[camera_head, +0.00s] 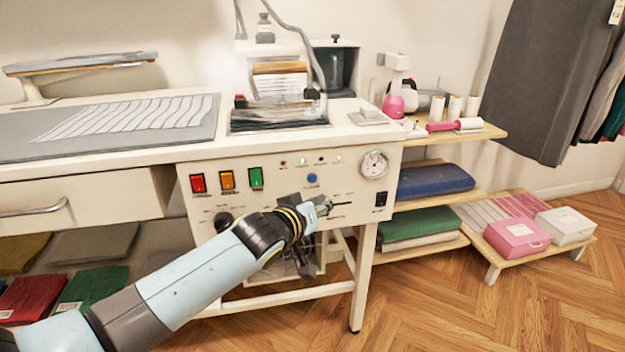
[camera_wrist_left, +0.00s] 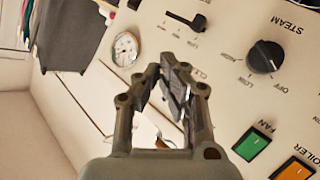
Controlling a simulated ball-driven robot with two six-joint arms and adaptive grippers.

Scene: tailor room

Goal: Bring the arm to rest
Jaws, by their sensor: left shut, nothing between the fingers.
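My left arm comes in from the lower left in the head view. Its gripper (camera_head: 322,207) is in front of the lower part of the cream control panel (camera_head: 270,165), its fingers pointing right. In the left wrist view the gripper (camera_wrist_left: 176,82) is shut and empty, with the panel behind it. I cannot tell whether the fingertips touch the panel. My right gripper is not in view.
The panel carries a red switch (camera_head: 198,183), orange switch (camera_head: 227,180), green switch (camera_head: 256,178), gauge (camera_head: 374,164) and black knob (camera_wrist_left: 265,57). Shelves with folded cloth (camera_head: 434,181) and a low stand with a pink box (camera_head: 516,238) are at right. Wooden floor (camera_head: 480,310) is clear at lower right.

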